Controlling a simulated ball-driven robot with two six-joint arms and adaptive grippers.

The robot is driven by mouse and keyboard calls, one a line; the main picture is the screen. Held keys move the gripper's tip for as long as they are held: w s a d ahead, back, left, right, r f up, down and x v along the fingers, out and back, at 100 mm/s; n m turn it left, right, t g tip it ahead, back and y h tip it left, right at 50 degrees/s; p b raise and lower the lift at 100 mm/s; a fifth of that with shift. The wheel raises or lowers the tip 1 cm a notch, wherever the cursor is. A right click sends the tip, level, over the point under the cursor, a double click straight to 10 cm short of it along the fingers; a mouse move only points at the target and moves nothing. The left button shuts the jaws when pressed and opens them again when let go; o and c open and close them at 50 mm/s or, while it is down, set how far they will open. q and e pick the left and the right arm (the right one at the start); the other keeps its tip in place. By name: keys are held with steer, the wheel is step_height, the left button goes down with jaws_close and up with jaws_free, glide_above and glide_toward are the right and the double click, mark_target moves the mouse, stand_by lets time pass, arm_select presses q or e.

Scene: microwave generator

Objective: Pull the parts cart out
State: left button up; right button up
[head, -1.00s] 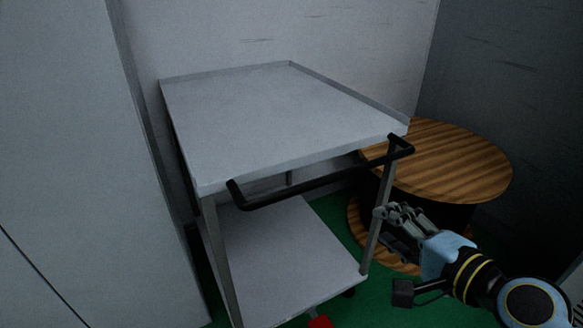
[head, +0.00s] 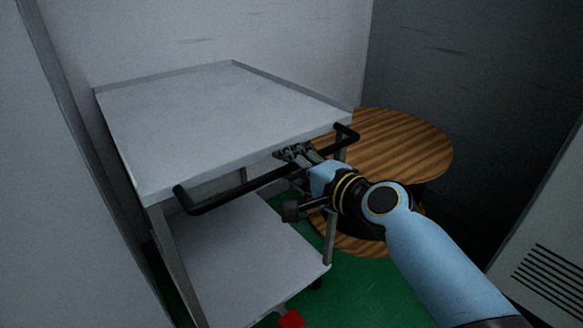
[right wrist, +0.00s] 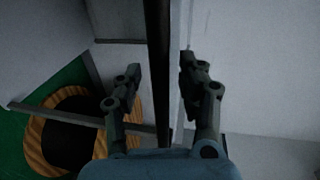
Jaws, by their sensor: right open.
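The parts cart (head: 215,120) is a grey two-shelf cart with a black bar handle (head: 225,196) along its near side. Its lower shelf (head: 240,250) is bare, and so is its top. My right gripper (head: 292,153) is at the right half of the handle, just below the top's edge. In the right wrist view the black handle bar (right wrist: 159,70) runs between the two open fingers (right wrist: 160,80), with a gap on each side. The fingers are not closed on it. My left gripper is not in view.
A round wooden cable-drum table (head: 400,150) stands right of the cart, close to my right arm. A pale cabinet (head: 50,200) is close on the left. Walls are behind. A red item (head: 291,319) lies low by the cart on the green floor (head: 370,300). A vented grey unit (head: 550,260) is at right.

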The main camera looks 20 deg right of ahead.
jaws_close()
stand_by(0.7)
